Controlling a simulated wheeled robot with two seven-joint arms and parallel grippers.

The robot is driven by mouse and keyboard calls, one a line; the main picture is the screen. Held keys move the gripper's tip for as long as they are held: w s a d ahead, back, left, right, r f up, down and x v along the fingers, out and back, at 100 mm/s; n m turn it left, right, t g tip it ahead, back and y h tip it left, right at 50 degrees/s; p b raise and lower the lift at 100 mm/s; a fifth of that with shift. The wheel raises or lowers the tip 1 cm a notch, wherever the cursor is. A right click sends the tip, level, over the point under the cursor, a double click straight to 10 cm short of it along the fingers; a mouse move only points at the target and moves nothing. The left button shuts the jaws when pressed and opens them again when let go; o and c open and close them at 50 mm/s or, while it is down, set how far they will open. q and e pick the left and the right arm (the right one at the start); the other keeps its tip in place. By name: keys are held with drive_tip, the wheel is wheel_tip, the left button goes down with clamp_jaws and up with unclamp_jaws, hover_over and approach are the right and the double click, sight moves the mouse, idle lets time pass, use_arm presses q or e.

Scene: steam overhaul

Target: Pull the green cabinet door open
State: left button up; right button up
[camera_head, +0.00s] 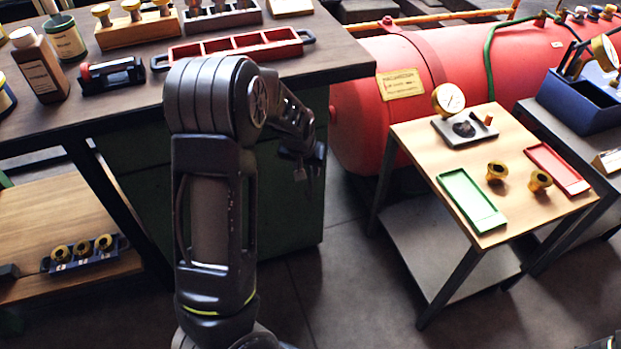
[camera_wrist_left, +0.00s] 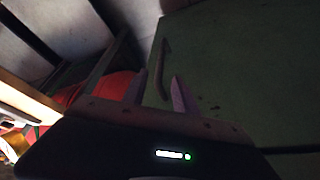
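The green cabinet (camera_head: 297,217) stands under the dark workbench in the head view, partly hidden behind my left arm. Its green door (camera_wrist_left: 245,65) fills the right of the left wrist view and looks closed. A slim bar handle (camera_wrist_left: 163,72) runs along the door near its edge. My left gripper (camera_head: 308,170) is beside the cabinet front in the head view, small and dark there. In the left wrist view its two fingers (camera_wrist_left: 160,75) are apart, with the handle showing between them. I cannot tell whether they touch it. My right gripper does not show.
The workbench top (camera_head: 345,62) overhangs above my left gripper, with a red tray (camera_head: 240,47) on it. A red tank (camera_head: 350,115) and a small wooden table (camera_head: 420,130) stand to the right. Bare floor (camera_head: 350,265) lies between cabinet and table.

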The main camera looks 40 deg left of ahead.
sight(310, 176)
use_arm(q)
drive_tip(key=b+x, duration=0.1)
drive_tip(key=x, duration=0.6)
drive_tip(key=shift+w+f+b, duration=0.1)
drive_tip(key=shift+f+b, duration=0.25)
drive_tip(key=shift+b, duration=0.05)
clamp_jaws()
idle(1.1)
